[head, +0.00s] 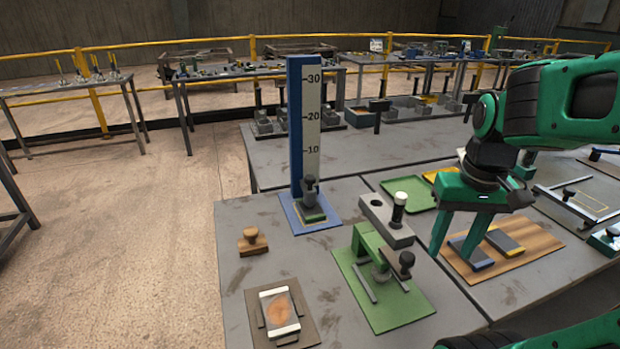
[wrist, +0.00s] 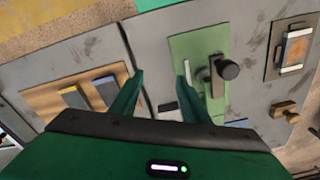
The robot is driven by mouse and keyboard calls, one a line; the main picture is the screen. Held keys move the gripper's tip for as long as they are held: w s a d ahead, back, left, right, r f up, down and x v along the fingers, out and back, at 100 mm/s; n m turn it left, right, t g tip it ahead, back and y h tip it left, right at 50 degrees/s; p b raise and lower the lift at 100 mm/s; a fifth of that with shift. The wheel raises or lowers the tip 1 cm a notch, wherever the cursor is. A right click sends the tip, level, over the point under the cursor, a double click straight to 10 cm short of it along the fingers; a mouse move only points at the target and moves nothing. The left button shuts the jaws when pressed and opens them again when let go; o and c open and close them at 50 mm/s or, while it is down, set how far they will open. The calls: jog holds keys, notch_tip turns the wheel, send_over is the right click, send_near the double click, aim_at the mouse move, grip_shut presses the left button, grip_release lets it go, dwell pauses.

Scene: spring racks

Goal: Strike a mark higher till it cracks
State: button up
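A tall blue post with a white scale (head: 311,128) marked 10, 20 and 30 stands on a blue base plate (head: 292,222). A dark knobbed piece (head: 311,193) sits low at the foot of the scale, over a small green block. A pale-ended plate with an orange-brown patch (head: 279,309) lies on a brown board. My gripper (head: 454,248) is open and empty above the bench, right of the fixture; its fingers show in the wrist view (wrist: 160,72).
A wooden knob piece (head: 252,241) sits at the bench's left edge. A wooden board (head: 515,247) with dark pads lies beneath and right of my gripper. A green tray (head: 408,193) is behind. Bare grey bench (head: 240,290) shows at the front left.

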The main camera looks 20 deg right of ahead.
jog(key=w+a+r+n+t, duration=0.1)
jog(key=w+a+r+n, duration=0.15)
jog(key=w, duration=0.55)
jog(key=w+a+r+n, duration=0.2)
jog(key=w+r+n, duration=0.15)
jog(key=w, duration=0.55)
jog(key=n+t+y, duration=0.2)
jog(key=n+y, duration=0.1)
jog(key=n, duration=0.5)
send_near(310, 176)
jog(key=x, duration=0.8)
jog(key=shift+f, duration=0.15)
jog(key=shift+c, duration=0.7)
grip_shut()
